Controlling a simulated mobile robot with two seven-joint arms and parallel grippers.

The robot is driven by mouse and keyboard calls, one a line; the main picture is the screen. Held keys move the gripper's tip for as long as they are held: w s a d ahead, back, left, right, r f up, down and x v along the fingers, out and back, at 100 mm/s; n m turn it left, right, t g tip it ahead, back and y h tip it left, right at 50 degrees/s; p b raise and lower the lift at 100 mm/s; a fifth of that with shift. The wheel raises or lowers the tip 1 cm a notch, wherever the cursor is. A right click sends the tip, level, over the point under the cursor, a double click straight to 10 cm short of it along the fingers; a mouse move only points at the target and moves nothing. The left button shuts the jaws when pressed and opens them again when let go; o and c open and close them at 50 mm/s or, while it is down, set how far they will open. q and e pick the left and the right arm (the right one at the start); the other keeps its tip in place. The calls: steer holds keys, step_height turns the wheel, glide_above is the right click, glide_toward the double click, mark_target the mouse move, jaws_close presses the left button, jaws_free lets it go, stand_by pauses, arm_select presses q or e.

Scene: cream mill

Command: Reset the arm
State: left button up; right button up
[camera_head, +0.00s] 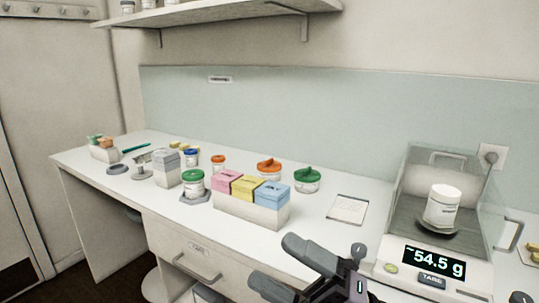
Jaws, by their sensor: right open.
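My right gripper (281,265) shows at the bottom middle, in front of the counter's front edge. Its two dark fingers are apart with nothing between them. It is left of the scale (431,268) and touches nothing that I can see. My left gripper is out of view.
The glass-sided scale holds a white jar (443,205) and reads about 54.5 g. A box of pink, yellow and blue packets (252,207) stands mid-counter. Lidded jars (307,180) stand behind it. The drawer (196,262) below is shut.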

steer(key=w+d+f+m+t+h, duration=0.1)
steer(key=d+f+m+t+h, duration=0.5)
steer(key=f+m, duration=0.4)
steer(key=w+d+f+m+t+h, duration=0.1)
steer(key=d+f+m+t+h, duration=0.2)
steer(key=f+m+t+h, duration=0.65)
steer(key=s+d+f+m+g+h, duration=0.2)
steer(key=s+d+f+m+g, duration=0.2)
steer(key=f, duration=0.5)
steer(key=s+d+f+m+g+h, duration=0.3)
steer(key=s+d+f+m+g, duration=0.2)
steer(key=s+f+m, duration=0.4)
steer(key=shift+s+d+g+h, duration=0.2)
steer(key=shift+s+g+h, duration=0.15)
steer(key=shift+s+g, duration=0.45)
